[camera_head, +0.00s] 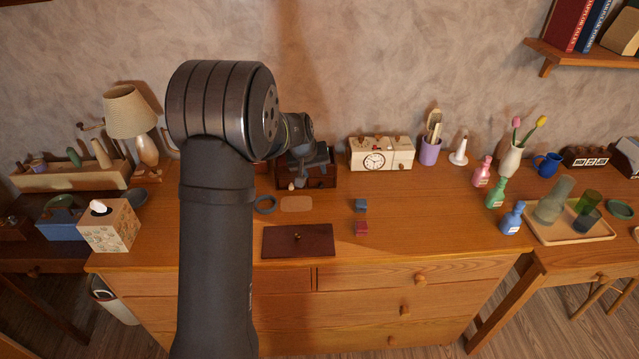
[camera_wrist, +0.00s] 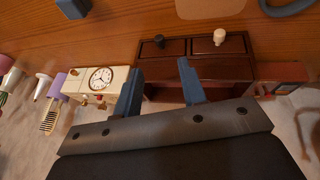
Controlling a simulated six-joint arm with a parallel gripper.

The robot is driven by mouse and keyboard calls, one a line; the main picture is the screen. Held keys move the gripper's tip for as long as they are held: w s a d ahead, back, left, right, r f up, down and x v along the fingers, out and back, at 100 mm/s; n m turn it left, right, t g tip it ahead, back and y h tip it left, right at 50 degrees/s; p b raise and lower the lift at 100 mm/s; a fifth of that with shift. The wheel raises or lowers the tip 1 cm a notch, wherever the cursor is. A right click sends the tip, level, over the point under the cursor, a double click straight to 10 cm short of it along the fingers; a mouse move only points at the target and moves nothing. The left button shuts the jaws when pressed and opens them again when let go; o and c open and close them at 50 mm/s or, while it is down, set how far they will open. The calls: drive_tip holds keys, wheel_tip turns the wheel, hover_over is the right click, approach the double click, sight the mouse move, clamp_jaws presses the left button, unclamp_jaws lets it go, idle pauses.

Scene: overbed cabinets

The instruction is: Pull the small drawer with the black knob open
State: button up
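A small dark brown cabinet (camera_head: 325,176) stands against the wall on the wooden dresser. In the wrist view, the cabinet (camera_wrist: 222,68) shows two small drawers side by side. The left drawer (camera_wrist: 176,47) has a black knob (camera_wrist: 159,41); the right one has a white knob (camera_wrist: 219,37). Both drawers look closed. My gripper (camera_wrist: 160,68) is open and empty, its blue fingers apart over the cabinet, with the black knob beyond the gap between the fingertips. In the head view, my gripper (camera_head: 300,176) partly hides the cabinet.
A cream clock box (camera_head: 385,155) stands right of the cabinet. Bare wood lies right of the blocks.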

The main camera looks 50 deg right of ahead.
sight(320, 185)
drive_tip(key=x, duration=0.9)
drive_tip(key=shift+f, duration=0.1)
clamp_jaws()
